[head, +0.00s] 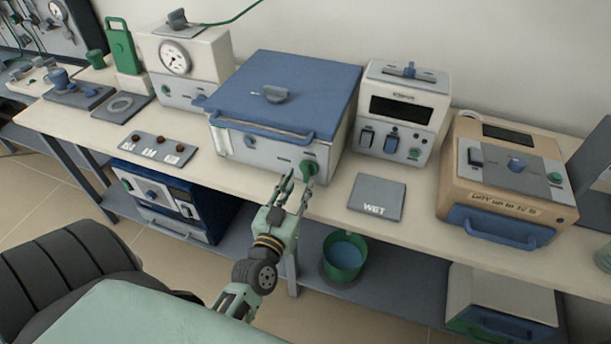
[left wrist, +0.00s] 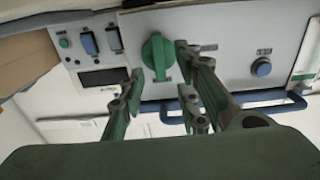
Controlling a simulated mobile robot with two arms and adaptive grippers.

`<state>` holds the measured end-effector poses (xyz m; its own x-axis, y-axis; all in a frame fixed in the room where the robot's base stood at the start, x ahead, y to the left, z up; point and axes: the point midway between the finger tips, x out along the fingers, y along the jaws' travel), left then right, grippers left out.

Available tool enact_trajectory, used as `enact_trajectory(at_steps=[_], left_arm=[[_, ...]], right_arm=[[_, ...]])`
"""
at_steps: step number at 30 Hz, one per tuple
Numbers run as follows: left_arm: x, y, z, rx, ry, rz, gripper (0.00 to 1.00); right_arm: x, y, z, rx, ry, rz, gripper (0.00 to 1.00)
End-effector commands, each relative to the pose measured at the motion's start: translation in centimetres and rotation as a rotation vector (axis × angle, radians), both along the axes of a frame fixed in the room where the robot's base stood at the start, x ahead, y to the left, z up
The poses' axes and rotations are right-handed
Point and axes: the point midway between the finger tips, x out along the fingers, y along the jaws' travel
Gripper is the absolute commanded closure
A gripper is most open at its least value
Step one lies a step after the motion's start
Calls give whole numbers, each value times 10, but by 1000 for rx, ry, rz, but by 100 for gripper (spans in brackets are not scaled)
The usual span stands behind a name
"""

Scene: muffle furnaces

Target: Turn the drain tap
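The drain tap looks to be the green knob (head: 309,168) low on the right of the front of a white box with a blue lid (head: 290,82). My left gripper (head: 296,184) is open just in front of this knob. In the left wrist view the scene is upside down; the green knob (left wrist: 158,57) shows between the spread fingertips of the left gripper (left wrist: 160,68), one finger to each side. I cannot tell whether either finger touches it. My right gripper is in neither view.
A blue bar handle (head: 262,129) runs across the box front near the gripper. A grey "WET" plate (head: 377,197) lies to the right on the bench (head: 330,205). A green bucket (head: 344,255) of bluish liquid stands on the shelf below. A tan furnace (head: 510,180) stands at right.

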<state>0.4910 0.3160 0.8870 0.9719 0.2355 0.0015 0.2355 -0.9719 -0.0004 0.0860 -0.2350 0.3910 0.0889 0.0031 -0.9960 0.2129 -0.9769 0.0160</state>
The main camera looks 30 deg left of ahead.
Motion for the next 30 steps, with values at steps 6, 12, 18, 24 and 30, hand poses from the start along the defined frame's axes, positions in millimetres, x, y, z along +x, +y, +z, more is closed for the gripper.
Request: enact_trajectory(at_steps=[6,12,18,24,30], left_arm=[[29,7,1,0,0,0,70],[37,9,-1,0,2,-1,70],[37,9,-1,0,2,-1,70],[37,8,-1,0,2,-1,88],[37,9,-1,0,2,-1,100]], right_arm=[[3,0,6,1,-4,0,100],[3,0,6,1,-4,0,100],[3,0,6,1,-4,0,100],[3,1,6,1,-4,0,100],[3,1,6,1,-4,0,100]])
